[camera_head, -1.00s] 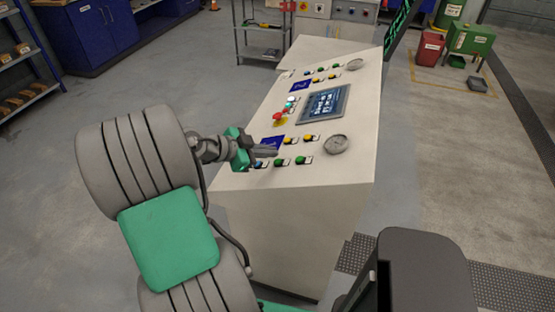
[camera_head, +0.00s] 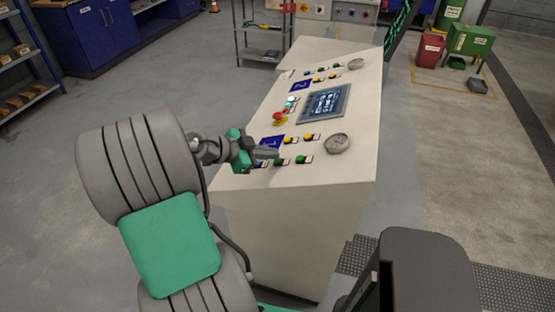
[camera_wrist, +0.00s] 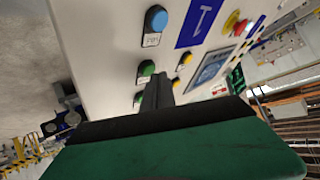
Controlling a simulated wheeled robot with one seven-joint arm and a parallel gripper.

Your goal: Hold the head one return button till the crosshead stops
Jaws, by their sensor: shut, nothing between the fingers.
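The sloped cream console (camera_head: 285,225) carries a head one group beside a blue "1" plate (camera_head: 271,142), which also shows in the wrist view (camera_wrist: 199,22). In the wrist view this group has a blue button (camera_wrist: 156,18), a green button (camera_wrist: 147,68), another green one partly seen below it, and yellow buttons (camera_wrist: 187,57). The small button labels are too blurred to read surely. My gripper (camera_head: 276,153) is shut and empty over the near-left button row. In the wrist view its fingertips (camera_wrist: 162,80) lie just below the upper green button; contact cannot be told.
A touch screen (camera_head: 324,103), a red emergency stop (camera_head: 279,115) and a round grey dish (camera_head: 337,143) are on the console. A second button group with a "2" plate (camera_head: 299,86) lies farther back. Floor left of the console is clear.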

